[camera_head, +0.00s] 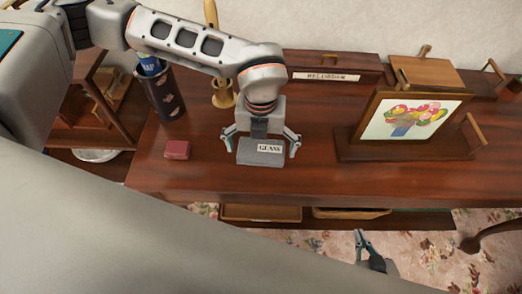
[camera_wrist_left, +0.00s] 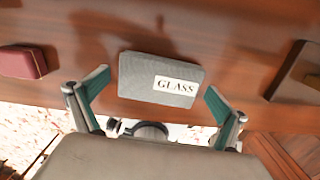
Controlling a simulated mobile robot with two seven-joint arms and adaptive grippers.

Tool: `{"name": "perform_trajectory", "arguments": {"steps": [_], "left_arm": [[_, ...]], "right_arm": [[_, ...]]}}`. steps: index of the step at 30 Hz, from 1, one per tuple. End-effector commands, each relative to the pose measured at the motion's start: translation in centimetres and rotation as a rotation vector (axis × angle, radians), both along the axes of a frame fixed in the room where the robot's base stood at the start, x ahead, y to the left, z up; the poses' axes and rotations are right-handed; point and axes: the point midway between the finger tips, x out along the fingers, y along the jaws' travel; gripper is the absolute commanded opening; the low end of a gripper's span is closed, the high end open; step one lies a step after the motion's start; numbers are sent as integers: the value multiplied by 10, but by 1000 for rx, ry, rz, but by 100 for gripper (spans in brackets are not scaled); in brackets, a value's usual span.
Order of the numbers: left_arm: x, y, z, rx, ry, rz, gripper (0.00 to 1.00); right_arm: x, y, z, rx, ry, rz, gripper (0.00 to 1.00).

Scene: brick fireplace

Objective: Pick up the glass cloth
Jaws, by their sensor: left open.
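The glass cloth (camera_head: 248,157) is a folded grey cloth with a white "GLASS" label, lying flat on the wooden table. It also shows in the left wrist view (camera_wrist_left: 138,77), just ahead of the fingers. My left gripper (camera_head: 262,147) is open and empty above the cloth, with one teal finger out to each side of it. Both fingers show in the left wrist view (camera_wrist_left: 157,82), and the cloth's near edge lies between their tips. My right gripper (camera_head: 363,244) shows low in the head view, below the table's front edge; its opening is unclear.
A small red box (camera_head: 177,150) lies left of the cloth on the table (camera_head: 330,187). A dark cup (camera_head: 164,98) and brass candlestick (camera_head: 222,93) stand behind. A picture stand (camera_head: 404,150) is to the right. A labelled wooden box (camera_head: 330,66) is at the back.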

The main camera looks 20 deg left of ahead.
Motion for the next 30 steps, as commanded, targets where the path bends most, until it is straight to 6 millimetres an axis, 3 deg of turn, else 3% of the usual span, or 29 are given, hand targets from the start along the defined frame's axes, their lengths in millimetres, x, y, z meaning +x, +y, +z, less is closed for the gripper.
{"name": "perform_trajectory", "arguments": {"steps": [7, 11, 12, 23, 30], "left_arm": [[0, -1, -3, -1, 0, -1, 97], [0, -1, -3, -1, 0, -1, 64], [0, -1, -3, -1, 0, -1, 62], [0, 0, 0, -1, 0, -1, 62], [1, -1, 23, -3, -4, -2, 62]], "right_arm": [[0, 0, 0, 1, 0, 1, 0], [0, 0, 0, 1, 0, 0, 0], [0, 1, 0, 1, 0, 0, 0], [0, 1, 0, 2, 1, 0, 0], [0, 1, 1, 3, 0, -1, 0]]}}
